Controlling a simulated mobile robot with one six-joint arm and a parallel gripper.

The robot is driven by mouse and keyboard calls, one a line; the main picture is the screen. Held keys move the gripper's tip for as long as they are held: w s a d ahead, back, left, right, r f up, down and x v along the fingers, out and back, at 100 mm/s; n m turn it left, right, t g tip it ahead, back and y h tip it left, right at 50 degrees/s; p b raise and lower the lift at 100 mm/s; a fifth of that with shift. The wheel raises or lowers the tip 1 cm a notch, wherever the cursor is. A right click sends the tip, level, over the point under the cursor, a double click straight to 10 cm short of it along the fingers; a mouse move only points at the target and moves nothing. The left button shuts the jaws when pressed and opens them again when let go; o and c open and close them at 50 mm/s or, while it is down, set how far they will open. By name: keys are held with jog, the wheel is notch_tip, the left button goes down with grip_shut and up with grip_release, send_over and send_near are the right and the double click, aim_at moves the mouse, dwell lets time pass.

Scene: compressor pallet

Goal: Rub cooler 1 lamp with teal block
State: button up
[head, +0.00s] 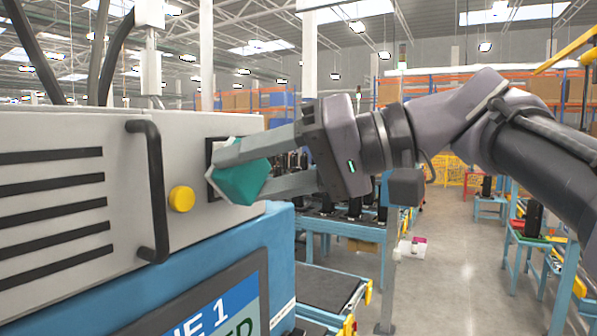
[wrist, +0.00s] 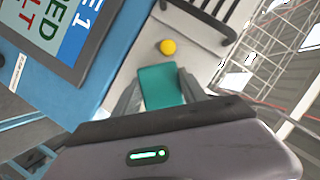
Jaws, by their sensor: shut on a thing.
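My gripper (head: 245,172) is shut on the teal block (head: 243,182), holding it against or very near the front of the light grey cooler housing. In the wrist view the teal block (wrist: 158,86) sits between the two fingers. Behind the block in the head view is a dark-framed panel (head: 211,158), mostly covered; the lamp itself cannot be made out there. A round yellow knob-like part (head: 181,199) is on the housing just left of the block, and it also shows above the block in the wrist view (wrist: 168,47). Whether the block touches the panel is unclear.
A black bar handle (head: 155,190) sticks out left of the yellow part, beside black vent slots (head: 50,205). Below is a blue cabinet (head: 282,240) with a screen (head: 215,305). A conveyor (head: 330,288) and open floor lie to the right.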

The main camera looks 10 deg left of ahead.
jog(key=shift+w+a, duration=0.25)
jog(key=shift+a, duration=0.35)
